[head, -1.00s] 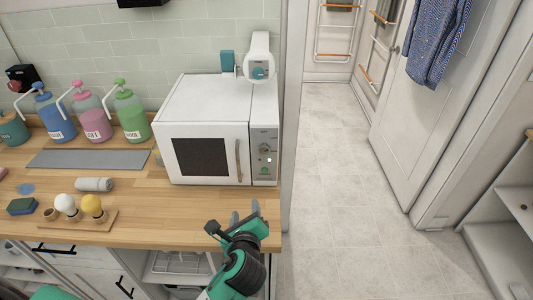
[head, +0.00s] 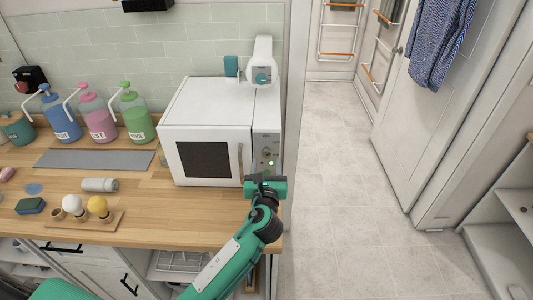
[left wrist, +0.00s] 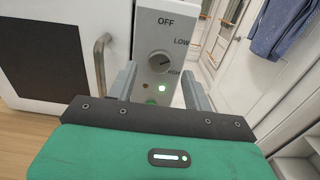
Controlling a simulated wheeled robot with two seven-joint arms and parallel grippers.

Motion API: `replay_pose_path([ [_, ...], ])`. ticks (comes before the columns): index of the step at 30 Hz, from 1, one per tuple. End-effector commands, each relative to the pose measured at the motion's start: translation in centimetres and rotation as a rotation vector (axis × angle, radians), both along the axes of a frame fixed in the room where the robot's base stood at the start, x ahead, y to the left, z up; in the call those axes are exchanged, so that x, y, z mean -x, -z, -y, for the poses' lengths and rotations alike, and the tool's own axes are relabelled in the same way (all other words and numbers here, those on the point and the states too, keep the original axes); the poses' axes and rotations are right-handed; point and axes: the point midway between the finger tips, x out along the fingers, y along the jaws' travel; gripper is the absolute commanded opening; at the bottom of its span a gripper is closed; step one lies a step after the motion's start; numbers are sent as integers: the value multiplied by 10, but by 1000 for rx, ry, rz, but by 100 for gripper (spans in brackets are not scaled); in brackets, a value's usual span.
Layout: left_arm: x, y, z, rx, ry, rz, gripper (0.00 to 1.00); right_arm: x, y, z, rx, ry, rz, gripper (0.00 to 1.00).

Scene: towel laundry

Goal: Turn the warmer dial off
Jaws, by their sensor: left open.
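The white warmer (head: 208,110) stands on the wooden counter, with its control panel at its right front edge. The grey dial (head: 267,152) also shows in the left wrist view (left wrist: 159,61), below the OFF label, with LOW and HIGH at its right. Its pointer mark appears turned towards HIGH. My left gripper (head: 265,180) is in front of the panel, just below the dial. In the left wrist view its open fingers (left wrist: 160,88) stand either side of the panel's lower part, empty. My right gripper is not in view.
The warmer's door handle (left wrist: 101,62) is close to the left finger. A white device (head: 262,62) is on or behind the warmer's top. Several pump bottles, a grey mat (head: 95,159) and light bulbs are on the counter at left. Open floor (head: 335,200) lies right.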

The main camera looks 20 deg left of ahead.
Motion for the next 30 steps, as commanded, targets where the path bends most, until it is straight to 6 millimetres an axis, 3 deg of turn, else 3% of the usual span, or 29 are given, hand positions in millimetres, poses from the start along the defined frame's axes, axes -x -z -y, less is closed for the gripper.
replay_pose_path([
  [7,-30,-1,-9,0,-1,-1,51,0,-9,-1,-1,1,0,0],
  [18,-35,0,-11,2,-1,1,51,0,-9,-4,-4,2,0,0],
  [19,-35,0,-11,2,-1,1,49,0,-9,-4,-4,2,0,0],
  [25,-35,0,-10,2,-1,0,10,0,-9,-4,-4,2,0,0],
  [30,-35,0,-10,6,-1,1,8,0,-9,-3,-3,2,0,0],
])
